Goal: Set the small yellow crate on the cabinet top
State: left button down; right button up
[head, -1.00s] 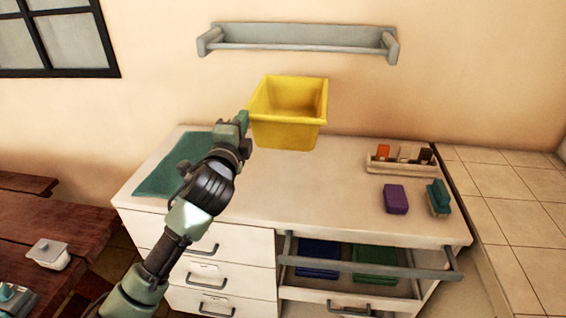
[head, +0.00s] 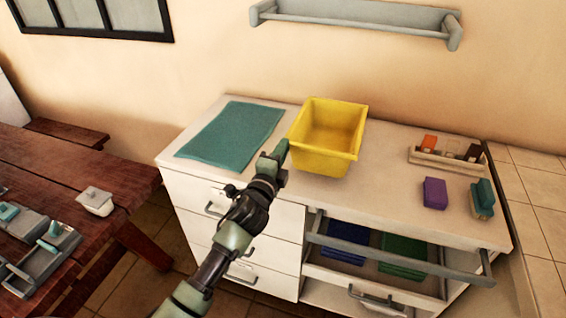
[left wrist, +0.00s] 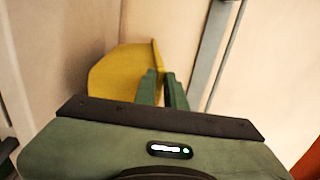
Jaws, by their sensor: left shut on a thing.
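The small yellow crate (head: 325,158) is upright and empty, over the back middle of the white cabinet top (head: 385,190). I cannot tell whether its bottom touches the top or hangs slightly above it. My left gripper (head: 283,149) is shut on the left side of the crate, at its rim. In the left wrist view the crate's yellow wall (left wrist: 115,75) meets the green fingers (left wrist: 162,90). The rest of the crate is hidden there. My right gripper is in neither view.
A teal mat (head: 230,133) lies on the cabinet's left part. An open drawer (head: 400,257) juts out at the front. A wall rail (head: 360,18) is above.

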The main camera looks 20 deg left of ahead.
pick_arm(q)
notch_tip(320, 180, down, 4)
jog(key=shift+d+b, duration=0.1)
jog(key=shift+b, duration=0.25)
jog(key=c, duration=1.5)
grip_release()
jog(key=shift+s+a+f+b, duration=0.1)
jog(key=shift+s+b, duration=0.1)
jog(key=shift+s, duration=1.8)
jog(key=shift+s+a+f+b, duration=0.15)
jog(key=shift+s+b, duration=0.1)
jog(key=shift+s, duration=1.8)
jog(key=shift+s+f+b, duration=0.1)
jog(key=shift+s+b, duration=0.1)
jog(key=shift+s, duration=1.8)
